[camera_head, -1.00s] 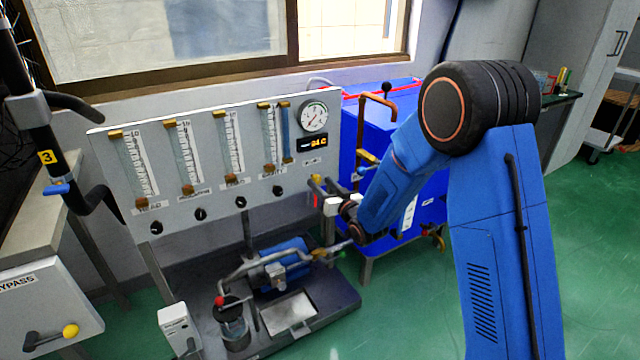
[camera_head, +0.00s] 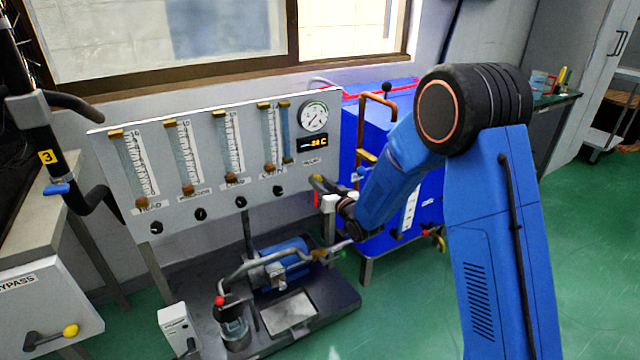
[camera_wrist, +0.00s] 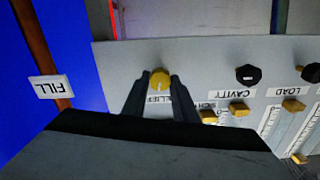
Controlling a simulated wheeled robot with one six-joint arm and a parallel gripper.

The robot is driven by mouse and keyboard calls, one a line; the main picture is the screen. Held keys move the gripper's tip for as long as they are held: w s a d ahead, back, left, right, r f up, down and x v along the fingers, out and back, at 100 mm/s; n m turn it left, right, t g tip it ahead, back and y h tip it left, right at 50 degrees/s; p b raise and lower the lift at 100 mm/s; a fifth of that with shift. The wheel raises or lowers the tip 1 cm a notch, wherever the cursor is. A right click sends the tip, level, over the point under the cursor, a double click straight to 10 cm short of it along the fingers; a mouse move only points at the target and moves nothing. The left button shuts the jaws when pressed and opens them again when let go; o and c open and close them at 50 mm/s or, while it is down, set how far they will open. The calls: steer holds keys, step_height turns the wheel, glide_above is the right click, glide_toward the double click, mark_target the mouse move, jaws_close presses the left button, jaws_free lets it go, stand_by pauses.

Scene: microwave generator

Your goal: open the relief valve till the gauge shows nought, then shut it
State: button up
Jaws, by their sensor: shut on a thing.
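The relief valve's yellow knob (camera_wrist: 159,79) stands out from the grey panel in the wrist view, above a label partly hidden by a finger. My gripper (camera_wrist: 158,88) is shut on this knob, one dark finger on each side. In the head view the gripper (camera_head: 328,190) reaches the panel's lower right corner, and the knob (camera_head: 317,180) shows only in part there. The round pressure gauge (camera_head: 314,116) is at the panel's upper right; its needle is too small to read surely.
The panel (camera_head: 215,195) carries several flow tubes and black knobs, one labelled CAVITY (camera_wrist: 248,74). A blue cabinet (camera_head: 350,130) with copper pipes stands close on the right. Green floor is free at right.

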steer(key=m, duration=0.4)
steer(key=shift+d+f+m, duration=0.1)
steer(key=shift+m, duration=5.7)
steer(key=o, duration=1.1)
steer(key=v, duration=1.7)
steer(key=shift+s+d, duration=0.15)
steer(key=shift+d, duration=0.05)
